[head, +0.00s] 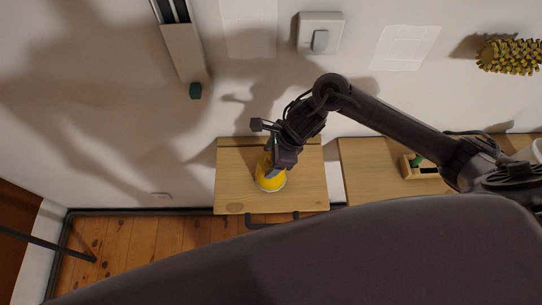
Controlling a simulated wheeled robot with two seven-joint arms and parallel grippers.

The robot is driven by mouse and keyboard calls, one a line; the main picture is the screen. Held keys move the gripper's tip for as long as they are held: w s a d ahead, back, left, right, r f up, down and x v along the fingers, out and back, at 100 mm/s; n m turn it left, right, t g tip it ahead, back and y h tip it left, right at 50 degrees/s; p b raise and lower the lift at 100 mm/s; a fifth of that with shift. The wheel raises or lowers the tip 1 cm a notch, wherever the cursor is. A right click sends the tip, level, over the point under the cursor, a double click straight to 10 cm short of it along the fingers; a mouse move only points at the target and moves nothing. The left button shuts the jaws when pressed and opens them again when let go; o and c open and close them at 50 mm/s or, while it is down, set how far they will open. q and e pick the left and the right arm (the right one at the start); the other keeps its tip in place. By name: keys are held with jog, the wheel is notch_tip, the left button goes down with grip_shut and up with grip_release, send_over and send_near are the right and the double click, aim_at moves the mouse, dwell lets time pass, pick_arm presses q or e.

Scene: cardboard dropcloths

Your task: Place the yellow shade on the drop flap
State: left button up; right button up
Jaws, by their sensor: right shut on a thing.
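The yellow shade (269,181) is at the middle of the head view, over the wooden drop flap (234,177). It is a small yellow rounded piece with a pale rim at its lower edge. My right gripper (272,165) is shut on the shade from above, and its fingers hide the shade's upper part. I cannot tell whether the shade touches the flap or hangs just above it. My left gripper is not in view.
A wooden table (365,176) stands right of the flap, across a narrow gap, with a small wooden holder (419,171) on it. A bracket (272,220) shows at the flap's near edge. A wall switch (320,34) is behind. The flap's left part is clear.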

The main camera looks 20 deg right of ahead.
jog(key=o, duration=1.2)
jog(key=shift+o, duration=0.2)
jog(key=shift+r+p, duration=0.15)
jog(key=shift+p, duration=0.15)
jog(key=shift+d+r, duration=0.15)
jog(key=shift+r, duration=0.15)
jog(key=b+v, duration=0.1)
jog(key=v, duration=1)
jog(key=shift+s+d, duration=0.1)
jog(key=shift+s, duration=0.05)
